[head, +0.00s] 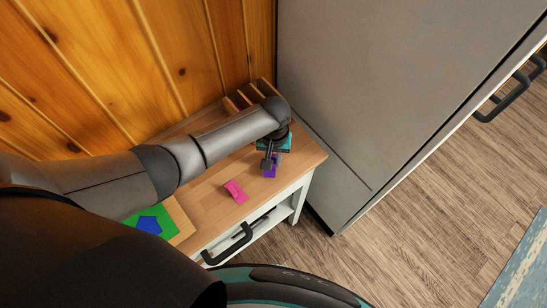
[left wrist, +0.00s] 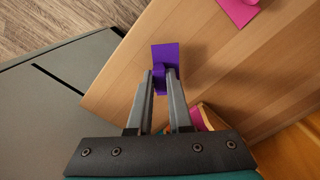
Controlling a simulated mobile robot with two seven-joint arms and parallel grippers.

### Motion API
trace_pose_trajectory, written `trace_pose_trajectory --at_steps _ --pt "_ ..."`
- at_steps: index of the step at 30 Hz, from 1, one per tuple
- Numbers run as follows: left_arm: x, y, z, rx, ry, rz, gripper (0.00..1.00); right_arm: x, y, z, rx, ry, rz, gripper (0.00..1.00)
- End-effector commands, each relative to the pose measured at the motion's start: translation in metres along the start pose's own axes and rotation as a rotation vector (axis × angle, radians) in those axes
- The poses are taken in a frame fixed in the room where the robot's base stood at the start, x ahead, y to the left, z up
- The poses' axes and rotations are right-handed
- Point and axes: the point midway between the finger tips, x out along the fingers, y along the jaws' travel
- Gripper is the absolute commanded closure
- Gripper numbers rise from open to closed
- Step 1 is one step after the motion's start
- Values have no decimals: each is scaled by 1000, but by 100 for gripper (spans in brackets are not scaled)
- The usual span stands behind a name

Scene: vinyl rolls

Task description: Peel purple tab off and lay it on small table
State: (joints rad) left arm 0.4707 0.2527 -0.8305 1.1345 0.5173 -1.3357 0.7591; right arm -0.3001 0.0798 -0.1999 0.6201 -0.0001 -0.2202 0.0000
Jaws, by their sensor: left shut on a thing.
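The purple tab (head: 269,173) is at the right end of the small wooden-topped table (head: 222,168), under my left gripper (head: 270,162). In the left wrist view the purple tab (left wrist: 166,57) shows as a flat piece with a raised part between the fingertips of my left gripper (left wrist: 160,74). The gripper is shut on it. The tab is over the tabletop near its edge; I cannot tell if it touches the wood. My right gripper is not in view.
A pink piece (head: 235,192) lies on the tabletop to the left. A board with a green sheet and a blue shape (head: 148,224) lies at the table's left end. A wooden rack (head: 243,97) stands against the plank wall. A grey cabinet (head: 365,90) rises beside the table.

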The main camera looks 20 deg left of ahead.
Motion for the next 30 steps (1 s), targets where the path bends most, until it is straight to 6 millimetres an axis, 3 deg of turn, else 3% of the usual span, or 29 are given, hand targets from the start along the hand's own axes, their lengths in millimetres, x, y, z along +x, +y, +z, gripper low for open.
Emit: trace_pose_trajectory --at_steps 30 --pt "20 1 0 0 -1 1 100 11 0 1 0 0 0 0"
